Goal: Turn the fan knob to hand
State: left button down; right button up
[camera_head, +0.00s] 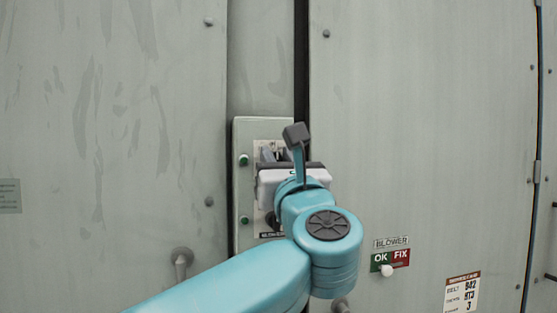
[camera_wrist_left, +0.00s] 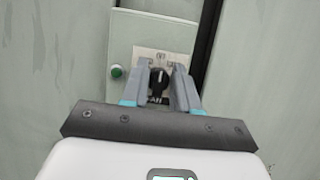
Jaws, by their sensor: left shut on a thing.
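The fan knob (camera_wrist_left: 159,80) is a small black knob on a pale label plate, seen between the fingers in the left wrist view. A pale pointer mark shows on it, roughly upright. My left gripper (camera_wrist_left: 160,80) is shut on the knob, one finger on each side. In the head view my left gripper (camera_head: 268,157) reaches the control box (camera_head: 244,135), and the gripper and wrist hide the knob there. Lettering on the plate is too small or too covered to read fully. My right gripper is in neither view.
Green round buttons (camera_head: 244,160) sit on the box's left side. A dark knob shows lower on the box, partly behind my wrist. A blower sign (camera_head: 390,258) with OK and FIX and a white knob (camera_head: 387,271) is at lower right. Grey panels surround the box.

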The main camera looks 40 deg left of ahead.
pick_arm(q)
jog(key=shift+m, duration=0.3)
jog(key=m+t+h, duration=0.1)
jog(key=m, duration=0.1)
jog(key=shift+m+b, duration=0.3)
jog(key=m+h, duration=0.1)
jog(key=m, duration=0.1)
jog(key=shift+m+t, duration=0.3)
jog(key=m+t+h+p, duration=0.1)
jog(key=m, duration=0.2)
jog(key=shift+r+h, duration=0.1)
jog(key=shift+h, duration=0.3)
jog(key=shift+m+h+p, duration=0.7)
jog(key=shift+m+p, duration=0.1)
jog(key=shift+m, duration=0.9)
jog(key=c, duration=0.9)
grip_release()
jog(key=shift+d, duration=0.1)
jog(key=shift+o, duration=0.2)
